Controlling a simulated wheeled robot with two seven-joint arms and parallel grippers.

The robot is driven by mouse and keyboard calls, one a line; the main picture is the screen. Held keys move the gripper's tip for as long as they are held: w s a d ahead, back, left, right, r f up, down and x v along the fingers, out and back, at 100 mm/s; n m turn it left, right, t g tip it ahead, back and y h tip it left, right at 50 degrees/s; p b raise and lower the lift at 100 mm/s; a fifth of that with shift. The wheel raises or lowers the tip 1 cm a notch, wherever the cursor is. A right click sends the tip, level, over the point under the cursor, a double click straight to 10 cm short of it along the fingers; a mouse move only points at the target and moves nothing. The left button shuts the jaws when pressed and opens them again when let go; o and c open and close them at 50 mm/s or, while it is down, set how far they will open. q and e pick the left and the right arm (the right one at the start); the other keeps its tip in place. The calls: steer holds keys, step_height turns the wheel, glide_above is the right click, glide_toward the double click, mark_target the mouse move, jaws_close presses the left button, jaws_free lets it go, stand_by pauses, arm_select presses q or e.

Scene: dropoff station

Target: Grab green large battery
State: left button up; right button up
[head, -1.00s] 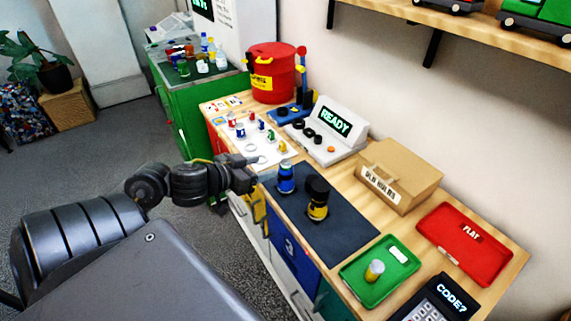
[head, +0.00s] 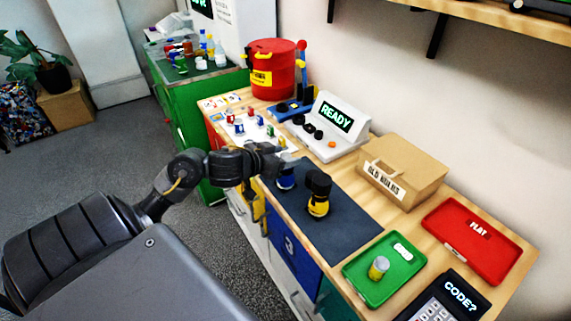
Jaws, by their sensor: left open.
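Several small battery-like cylinders in blue, red, green and yellow stand on a white board at the back of the bench. A green one (head: 270,130) is among them; it is too small to tell whether it is the large green battery. My left gripper (head: 281,160) is open and reaches in from the left, just in front of the white board and over the edge of the dark mat (head: 345,218). It partly hides a blue cylinder (head: 286,182) on the mat. A black and yellow cylinder (head: 318,194) stands to the right.
A white READY console (head: 334,126) and a red drum (head: 273,70) stand behind. A cardboard box (head: 402,171), a green tray (head: 365,286) with a yellow-grey cylinder, a red tray (head: 487,264) and a CODE keypad (head: 446,300) are on the right.

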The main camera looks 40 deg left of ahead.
arm_select(q)
steer(key=shift+w+f, duration=0.25)
steer(key=shift+w, duration=0.35)
arm_select(e)
steer(key=shift+f, duration=0.1)
arm_select(q)
steer(key=shift+s, duration=0.1)
arm_select(e)
steer(key=shift+a, duration=0.1)
arm_select(q)
steer(key=c, duration=1.1)
steer(key=shift+c, duration=0.2)
arm_select(e)
steer(key=shift+a, duration=0.25)
arm_select(q)
steer(key=shift+r, duration=0.1)
steer(key=shift+r, duration=0.45)
step_height(320, 180, up, 27)
steer(key=p, duration=1.4)
steer(key=shift+p, duration=0.4)
arm_select(e)
step_height(320, 180, up, 15)
